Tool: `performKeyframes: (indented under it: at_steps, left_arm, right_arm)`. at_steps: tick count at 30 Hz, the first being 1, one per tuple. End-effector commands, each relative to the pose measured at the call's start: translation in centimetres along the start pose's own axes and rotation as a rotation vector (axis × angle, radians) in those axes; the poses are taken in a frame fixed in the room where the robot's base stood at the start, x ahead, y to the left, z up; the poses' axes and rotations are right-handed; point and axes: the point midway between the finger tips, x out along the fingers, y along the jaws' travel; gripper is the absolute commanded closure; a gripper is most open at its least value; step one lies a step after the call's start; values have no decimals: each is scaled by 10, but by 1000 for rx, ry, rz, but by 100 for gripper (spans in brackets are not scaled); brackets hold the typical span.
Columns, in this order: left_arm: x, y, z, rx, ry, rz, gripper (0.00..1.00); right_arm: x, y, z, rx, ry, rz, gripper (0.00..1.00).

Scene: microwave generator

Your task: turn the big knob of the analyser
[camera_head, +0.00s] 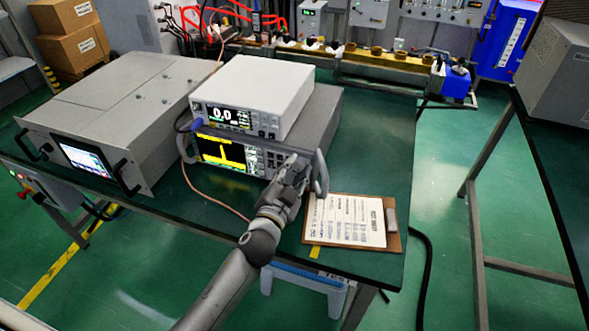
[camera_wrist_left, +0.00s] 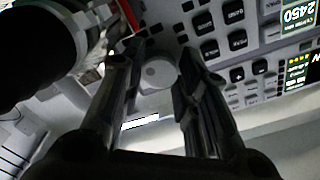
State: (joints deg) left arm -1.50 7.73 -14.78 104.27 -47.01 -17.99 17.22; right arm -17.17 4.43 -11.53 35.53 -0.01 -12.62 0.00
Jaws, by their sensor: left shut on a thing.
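The analyser (camera_head: 232,155) is the lower grey unit on the green bench, with a yellow trace on its dark screen. My left gripper (camera_head: 292,168) is at the right part of its front panel and covers the big knob in the head view. In the left wrist view the pale round knob (camera_wrist_left: 158,74) sits between the two dark fingers of my left gripper (camera_wrist_left: 155,82). The fingers are closed about the knob, one on each side. Panel buttons (camera_wrist_left: 232,45) lie beside it. My right gripper is not in view.
A power meter (camera_head: 253,95) showing 0.0 stands on top of the analyser. Grey handles flank the analyser's front; the right one (camera_head: 321,178) is close beside my gripper. A clipboard (camera_head: 350,222) lies to the right. A large rack unit (camera_head: 110,115) stands left.

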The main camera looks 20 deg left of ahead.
Motion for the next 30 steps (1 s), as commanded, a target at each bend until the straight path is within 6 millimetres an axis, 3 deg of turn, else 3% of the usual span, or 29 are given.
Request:
performKeyframes:
  at_steps: [15, 30]
  left_arm:
    - [0, -1, -1, 414, 2, 0, 94]
    - [0, 0, -1, 551, 2, 1, 94]
  right_arm:
    - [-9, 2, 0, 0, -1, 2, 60]
    - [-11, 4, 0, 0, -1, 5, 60]
